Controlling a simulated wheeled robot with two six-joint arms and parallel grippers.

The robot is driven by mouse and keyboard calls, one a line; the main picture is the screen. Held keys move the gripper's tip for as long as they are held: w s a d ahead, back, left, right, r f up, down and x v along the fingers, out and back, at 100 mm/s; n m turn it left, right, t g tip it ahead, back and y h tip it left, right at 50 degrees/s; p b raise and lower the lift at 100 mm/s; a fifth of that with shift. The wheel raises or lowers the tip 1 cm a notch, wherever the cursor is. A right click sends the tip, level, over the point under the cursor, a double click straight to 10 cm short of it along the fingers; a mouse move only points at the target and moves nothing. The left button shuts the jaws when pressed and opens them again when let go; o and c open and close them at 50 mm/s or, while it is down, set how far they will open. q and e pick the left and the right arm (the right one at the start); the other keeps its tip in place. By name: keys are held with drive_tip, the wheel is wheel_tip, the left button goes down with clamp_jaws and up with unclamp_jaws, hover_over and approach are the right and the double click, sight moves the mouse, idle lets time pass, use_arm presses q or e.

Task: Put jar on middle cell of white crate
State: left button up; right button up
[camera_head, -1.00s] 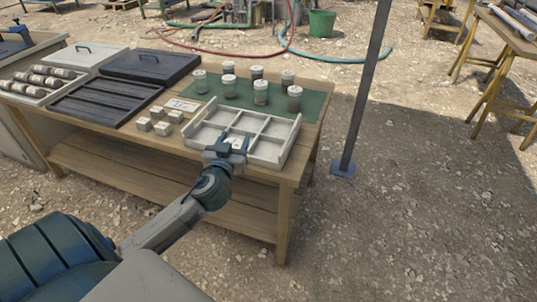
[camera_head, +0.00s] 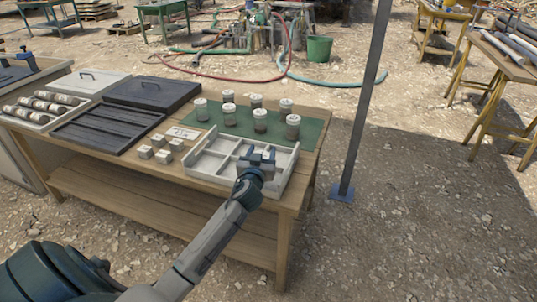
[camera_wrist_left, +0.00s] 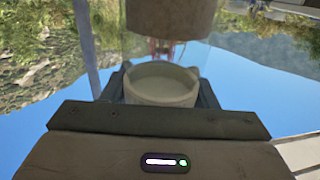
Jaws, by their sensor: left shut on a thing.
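My left gripper (camera_head: 262,158) is over the right part of the white crate (camera_head: 205,177), at the table's front right. It is shut on a jar; in the head view my gripper and wrist mostly hide the jar. The left wrist view shows the jar's pale lid (camera_wrist_left: 162,84) between the fingers, with its clear body and brown contents (camera_wrist_left: 170,16) appearing above it. The crate has low walls and thin dividers; its visible left cells look empty. I cannot tell whether the jar touches the crate. My right gripper is not in view.
Several similar lidded jars (camera_head: 260,121) stand on the green mat (camera_head: 310,132) behind the crate. Small pale blocks (camera_head: 163,156) and a dark slotted tray (camera_head: 105,127) lie to the left. A grey post (camera_head: 358,110) rises right of the table.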

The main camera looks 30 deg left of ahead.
use_arm(q)
drive_tip(key=w+f, duration=0.3)
drive_tip(key=shift+w+d+f, duration=0.15)
drive_tip(key=shift+d, duration=0.05)
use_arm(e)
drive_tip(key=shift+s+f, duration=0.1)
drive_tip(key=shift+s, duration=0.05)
use_arm(q)
drive_tip(key=shift+f, duration=0.1)
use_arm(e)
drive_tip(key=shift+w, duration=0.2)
use_arm(q)
drive_tip(key=o, duration=1.3)
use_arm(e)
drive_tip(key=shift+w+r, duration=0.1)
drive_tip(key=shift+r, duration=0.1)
use_arm(q)
drive_tip(key=shift+o, duration=0.2)
